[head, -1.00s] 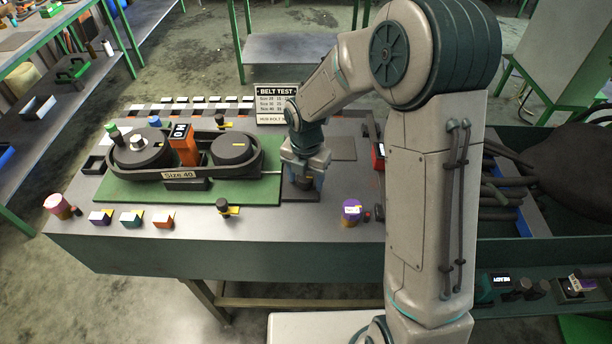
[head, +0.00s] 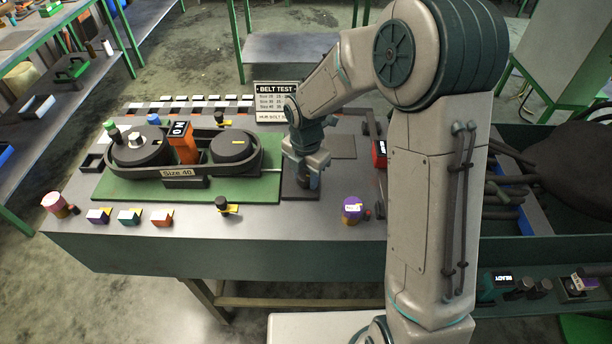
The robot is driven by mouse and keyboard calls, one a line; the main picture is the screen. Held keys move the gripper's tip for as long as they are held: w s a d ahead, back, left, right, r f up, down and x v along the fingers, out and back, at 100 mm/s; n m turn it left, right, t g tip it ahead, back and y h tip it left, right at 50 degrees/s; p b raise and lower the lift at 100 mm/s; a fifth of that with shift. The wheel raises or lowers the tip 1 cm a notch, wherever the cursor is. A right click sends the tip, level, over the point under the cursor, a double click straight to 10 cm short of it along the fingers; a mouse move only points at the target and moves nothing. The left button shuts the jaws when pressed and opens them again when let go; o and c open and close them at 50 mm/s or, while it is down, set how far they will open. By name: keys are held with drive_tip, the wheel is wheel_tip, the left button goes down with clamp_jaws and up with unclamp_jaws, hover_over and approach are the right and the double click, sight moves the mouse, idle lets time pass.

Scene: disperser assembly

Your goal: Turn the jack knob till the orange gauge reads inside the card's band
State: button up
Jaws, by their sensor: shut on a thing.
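The orange gauge (head: 183,143) stands between the two dark pulleys of the belt rig on the green plate (head: 130,189). Its small dark display (head: 178,129) is lit, but I cannot read the figure surely. A plate on the rig reads "Size 40" (head: 177,173). The "BELT TEST" card (head: 275,101) stands behind the rig; its band figures are too small to read and its right side is partly covered by my arm. My gripper (head: 304,184) points down at the rig's right end, shut on the dark jack knob (head: 302,181), which is mostly hidden by the fingers.
A purple cylinder (head: 352,210) stands right of my gripper. A black knob (head: 221,203) sits in front of the green plate.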

drive_tip(key=m+b, duration=0.2)
drive_tip(key=m, duration=0.3)
drive_tip(key=shift+m, duration=0.3)
drive_tip(key=m+b, duration=0.2)
drive_tip(key=m, duration=0.3)
drive_tip(key=m+b, duration=0.2)
drive_tip(key=m, duration=0.4)
drive_tip(key=shift+s, duration=0.15)
drive_tip(key=m+b, duration=0.1)
drive_tip(key=m, duration=0.4)
drive_tip(key=m+b, duration=0.1)
drive_tip(key=m, duration=0.4)
drive_tip(key=shift+a+m, duration=0.15)
drive_tip(key=shift+m, duration=0.25)
drive_tip(key=m+b, duration=0.1)
drive_tip(key=m, duration=0.9)
drive_tip(key=shift+a+r+m, duration=0.1)
drive_tip(key=shift+m, duration=0.3)
drive_tip(key=m, duration=0.5)
drive_tip(key=shift+p, duration=0.35)
